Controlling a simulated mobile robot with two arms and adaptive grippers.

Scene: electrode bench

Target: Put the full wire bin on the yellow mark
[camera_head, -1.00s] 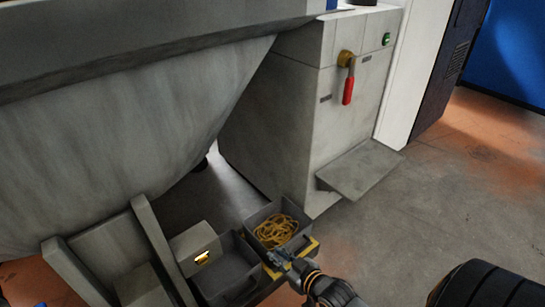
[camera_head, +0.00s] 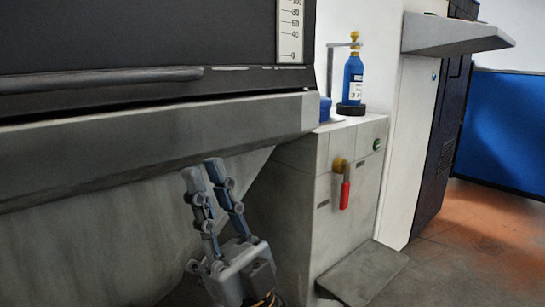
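My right gripper (camera_head: 203,172) is raised in front of the large grey tank-like body, its fingers pointing up. The two fingers stand a little apart, with nothing seen between them. The full wire bin and the yellow mark are out of view now, below the picture's lower edge. My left gripper is not in view.
A grey cabinet (camera_head: 298,220) with a red-handled valve (camera_head: 344,190) stands right of the gripper. A blue bottle (camera_head: 352,80) stands on top of it. A low grey plate (camera_head: 362,273) juts out at its foot. Open floor (camera_head: 460,265) lies to the right.

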